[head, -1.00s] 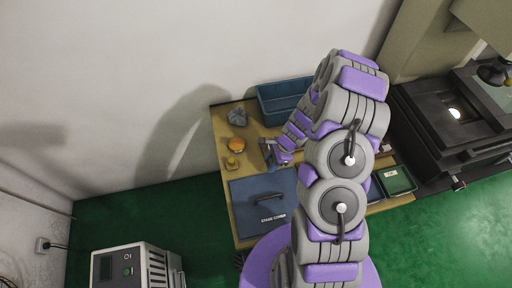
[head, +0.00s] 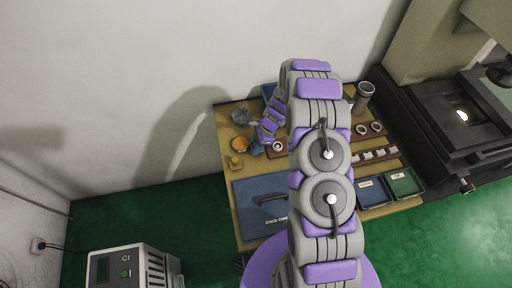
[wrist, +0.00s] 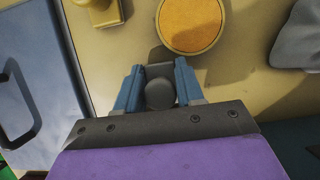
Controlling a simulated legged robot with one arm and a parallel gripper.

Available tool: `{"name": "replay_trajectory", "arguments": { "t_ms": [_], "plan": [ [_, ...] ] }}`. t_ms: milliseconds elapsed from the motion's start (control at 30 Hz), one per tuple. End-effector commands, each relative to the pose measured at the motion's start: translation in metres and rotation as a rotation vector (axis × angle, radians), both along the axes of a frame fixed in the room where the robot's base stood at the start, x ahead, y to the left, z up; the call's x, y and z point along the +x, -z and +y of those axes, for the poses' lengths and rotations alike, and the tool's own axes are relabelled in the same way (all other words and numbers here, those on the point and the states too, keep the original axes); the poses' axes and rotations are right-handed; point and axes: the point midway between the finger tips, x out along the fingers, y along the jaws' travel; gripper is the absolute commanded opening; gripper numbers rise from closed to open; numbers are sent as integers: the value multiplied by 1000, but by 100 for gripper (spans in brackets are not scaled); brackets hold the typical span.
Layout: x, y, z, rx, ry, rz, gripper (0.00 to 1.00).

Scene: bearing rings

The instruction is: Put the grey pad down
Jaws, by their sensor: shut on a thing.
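My gripper (wrist: 158,88) is shut on a dark grey piece with a rounded knob (wrist: 160,94), which I take to be the grey pad, between its two blue fingers in the wrist view. An orange round pad (wrist: 190,22) lies ahead of the fingers, slightly right. In the head view my gripper (head: 257,148) is over the left part of the table, just right of the orange pad (head: 240,144). The held piece is not clear there. Whether it touches the table I cannot tell.
A yellow block (head: 236,162) and a crumpled grey cloth (head: 240,115) lie nearby. The blue stage cover (head: 250,190) with its handle is at the front. Bearing rings (head: 376,127), a metal cup (head: 364,92) and a green tray (head: 404,183) are right of my arm.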

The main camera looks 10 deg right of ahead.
Motion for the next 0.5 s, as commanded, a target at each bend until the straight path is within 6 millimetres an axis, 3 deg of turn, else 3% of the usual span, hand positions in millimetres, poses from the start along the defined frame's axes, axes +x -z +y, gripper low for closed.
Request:
{"name": "replay_trajectory", "arguments": {
  "t_ms": [33, 300, 333, 500],
  "plan": [
    [0, 8, -1, -1, 2, 1, 4],
    [0, 11, -4, -1, 3, 4, 4],
    [0, 11, -4, -1, 3, 4, 39],
    [0, 9, -3, -2, 3, 1, 55]
  ]
}}
